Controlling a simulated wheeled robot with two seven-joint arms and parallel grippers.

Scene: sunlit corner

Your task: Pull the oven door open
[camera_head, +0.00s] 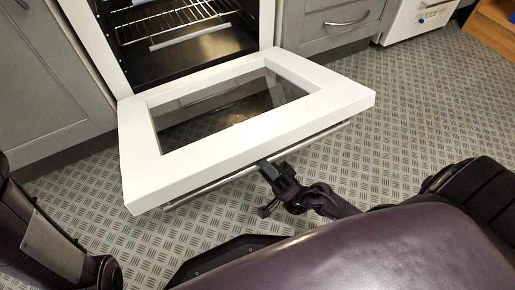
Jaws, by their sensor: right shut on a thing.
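The oven (185,55) stands at the back with its cavity open and wire racks (170,14) showing inside. Its white door (318,85) with a dark glass window (220,110) is swung down and lies about level, out toward me. A metal bar handle (215,182) runs along the door's front edge, on its underside. My right gripper (268,172) is at the middle of this handle and shut on it; the door edge partly hides the fingertips. My left arm shows at the left edge, but its gripper is out of the picture.
Grey cabinets (45,75) flank the oven on the left, and a grey drawer (335,20) is on the right. A white unit (418,18) and a wooden piece (492,25) stand at the top right. The patterned floor (425,105) is clear at right.

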